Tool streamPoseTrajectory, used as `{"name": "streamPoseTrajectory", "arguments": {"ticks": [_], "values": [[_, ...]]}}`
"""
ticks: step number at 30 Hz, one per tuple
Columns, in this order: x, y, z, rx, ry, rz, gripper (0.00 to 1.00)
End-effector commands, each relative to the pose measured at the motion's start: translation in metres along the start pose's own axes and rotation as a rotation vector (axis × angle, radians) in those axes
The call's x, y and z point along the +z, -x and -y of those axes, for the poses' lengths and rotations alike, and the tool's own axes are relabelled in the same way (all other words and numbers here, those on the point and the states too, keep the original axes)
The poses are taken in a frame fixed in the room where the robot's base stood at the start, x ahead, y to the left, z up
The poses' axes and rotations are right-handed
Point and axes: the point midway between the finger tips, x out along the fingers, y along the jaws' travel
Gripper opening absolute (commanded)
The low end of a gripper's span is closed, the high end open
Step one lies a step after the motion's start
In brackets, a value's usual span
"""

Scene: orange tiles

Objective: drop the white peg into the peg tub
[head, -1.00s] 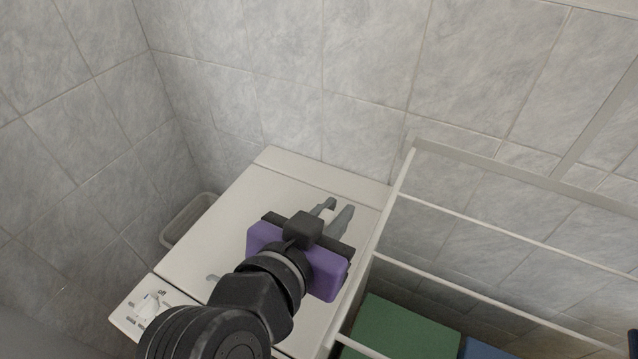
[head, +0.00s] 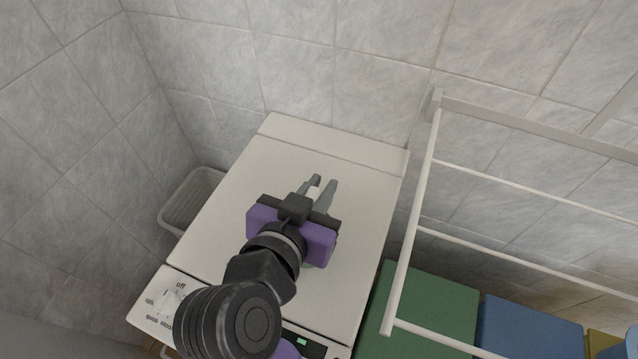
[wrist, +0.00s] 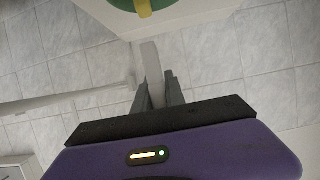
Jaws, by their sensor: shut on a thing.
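My gripper (head: 322,190) is above the white top of the washing machine (head: 255,190). Its grey fingers are shut on the white peg (wrist: 153,68), which stands out between the fingertips in the wrist view. In the head view only a small pale part of the peg (head: 315,192) shows between the fingers. A round green thing with a yellow piece (wrist: 122,5) is cut off at the top edge of the wrist view. I cannot tell whether it is the peg tub. The arm hides part of the machine top.
A pale basket (head: 178,215) stands between the machine and the left wall. A white drying rack (head: 412,230) is on the right, over green (head: 440,300) and blue (head: 525,325) boxes. The machine's dial (head: 168,302) is at the front left. Tiled walls close off the back.

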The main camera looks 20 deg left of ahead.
Motion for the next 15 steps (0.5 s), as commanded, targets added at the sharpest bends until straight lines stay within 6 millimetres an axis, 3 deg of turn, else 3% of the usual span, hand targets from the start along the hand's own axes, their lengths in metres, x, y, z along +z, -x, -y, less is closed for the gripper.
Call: {"name": "streamPoseTrajectory", "arguments": {"ticks": [1, 6, 15], "values": [[0.011, -0.004, 0.000, 0.000, 0.001, 0.000, 0.00], [0.027, -0.011, 0.001, -0.001, 0.001, 0.000, 0.00], [0.030, -0.012, 0.000, -0.001, 0.001, 0.000, 0.00]]}}
